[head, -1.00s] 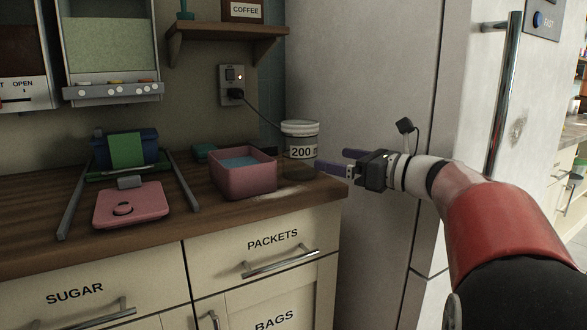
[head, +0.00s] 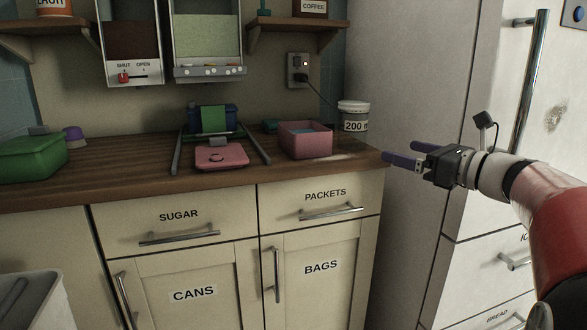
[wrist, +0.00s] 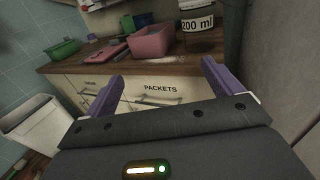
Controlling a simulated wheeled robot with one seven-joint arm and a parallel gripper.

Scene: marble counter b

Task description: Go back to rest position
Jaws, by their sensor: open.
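My gripper (head: 402,160) is open and empty, with its purple fingers (wrist: 158,90) spread apart in the wrist view. It is held in the air off the right end of the counter (head: 120,187), in front of the fridge (head: 410,90). A tub labelled 200 ml (head: 354,117) stands near the counter's right end, to the left of the fingers and apart from them. An open pink box (head: 306,147) stands beside the tub with something blue inside.
A pink lid (head: 222,157) lies between two grey bars on the counter. A green tub (head: 32,160) stands at the left. A white bin (head: 45,300) stands on the floor at lower left. Drawers and doors with bar handles front the counter. The fridge handle (head: 528,80) sticks out at right.

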